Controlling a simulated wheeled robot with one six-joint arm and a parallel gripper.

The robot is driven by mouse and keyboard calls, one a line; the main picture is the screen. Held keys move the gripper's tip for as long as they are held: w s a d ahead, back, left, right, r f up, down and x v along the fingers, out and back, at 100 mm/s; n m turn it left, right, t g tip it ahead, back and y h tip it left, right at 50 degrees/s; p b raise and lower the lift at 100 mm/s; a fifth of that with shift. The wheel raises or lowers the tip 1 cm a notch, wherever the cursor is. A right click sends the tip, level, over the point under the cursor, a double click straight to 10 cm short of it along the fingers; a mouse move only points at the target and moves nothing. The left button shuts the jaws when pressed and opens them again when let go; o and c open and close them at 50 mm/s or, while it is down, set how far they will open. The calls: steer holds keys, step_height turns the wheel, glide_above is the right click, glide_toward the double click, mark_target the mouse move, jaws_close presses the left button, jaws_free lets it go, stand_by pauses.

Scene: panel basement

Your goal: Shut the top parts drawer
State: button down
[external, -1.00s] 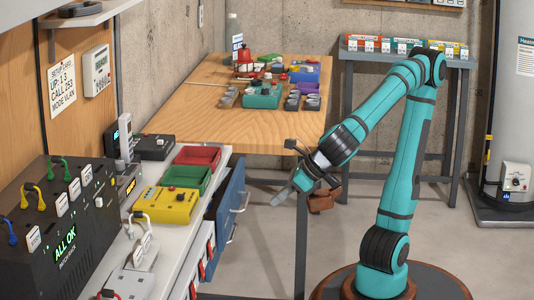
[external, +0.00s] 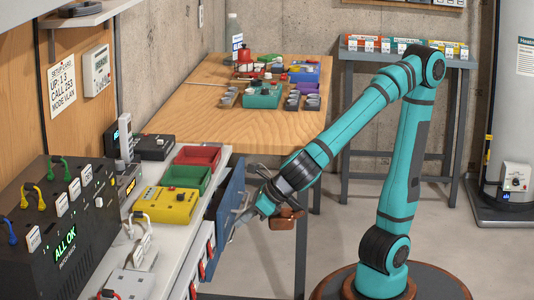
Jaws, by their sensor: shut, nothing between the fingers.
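The top parts drawer (external: 231,185) is the upper blue drawer front under the far end of the grey bench, at the middle of the external view. It stands out from the bench. My gripper (external: 241,216) is at the right side of this drawer front, close to its handle, with its fingers pointing left and down. The fingers are shut and hold nothing. They cover part of the drawer front and handle. I cannot tell whether they touch it.
The grey bench (external: 163,233) carries a red bin (external: 198,155), a green bin (external: 186,180) and a yellow box (external: 166,204). A wooden table (external: 205,120) with small parts stands behind. The floor between bench and my base looks free.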

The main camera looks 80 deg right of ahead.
mark_target(226, 212)
steer(key=shift+w, duration=0.8)
steer(key=shift+w, duration=0.1)
steer(key=w, duration=0.4)
steer(key=shift+w+r, duration=0.1)
steer(key=shift+w, duration=0.05)
steer(key=shift+r, duration=0.1)
